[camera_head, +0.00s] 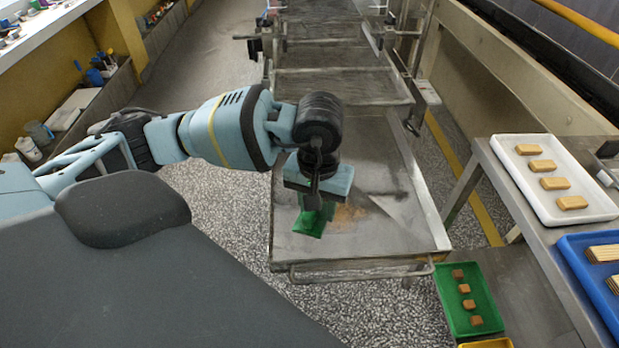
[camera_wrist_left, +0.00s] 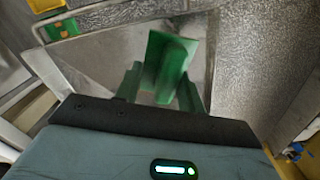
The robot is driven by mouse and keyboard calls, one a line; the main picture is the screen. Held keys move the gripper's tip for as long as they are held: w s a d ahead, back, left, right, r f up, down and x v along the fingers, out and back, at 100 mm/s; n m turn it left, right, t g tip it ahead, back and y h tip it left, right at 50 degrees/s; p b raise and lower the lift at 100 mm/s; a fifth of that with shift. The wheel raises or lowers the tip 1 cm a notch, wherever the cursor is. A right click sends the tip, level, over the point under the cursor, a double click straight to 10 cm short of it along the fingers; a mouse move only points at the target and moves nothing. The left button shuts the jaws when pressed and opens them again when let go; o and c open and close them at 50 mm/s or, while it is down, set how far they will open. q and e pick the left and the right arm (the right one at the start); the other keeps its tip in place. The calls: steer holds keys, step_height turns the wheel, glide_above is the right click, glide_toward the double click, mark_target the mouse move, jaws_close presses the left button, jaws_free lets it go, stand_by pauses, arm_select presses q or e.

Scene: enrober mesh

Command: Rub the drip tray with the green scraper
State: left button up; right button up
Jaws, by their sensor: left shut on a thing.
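The green scraper (camera_head: 309,224) is held in my left gripper (camera_head: 318,203), which is shut on it. The scraper also shows in the left wrist view (camera_wrist_left: 168,65), between the green fingers of my left gripper (camera_wrist_left: 160,88). The drip tray (camera_head: 408,238) is a wide grey metal tray in the middle of the head view. The scraper is over the tray's near left part; I cannot tell whether it touches the surface. A brownish smear (camera_head: 347,215) lies on the tray just right of the scraper. My right gripper is not in view.
On the right, a metal table holds a white tray (camera_head: 535,193) of tan bars and a blue tray (camera_head: 588,278). A green tray (camera_head: 451,312) with brown pieces sits lower, right of the drip tray. A cluttered bench (camera_head: 30,40) stands at left.

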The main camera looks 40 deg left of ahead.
arm_select(q)
steer(key=w+a+f+n, duration=0.4)
steer(key=w+a+f, duration=0.1)
steer(key=w+a, duration=0.1)
steer(key=shift+w+n, duration=0.2)
steer(key=shift+n, duration=0.2)
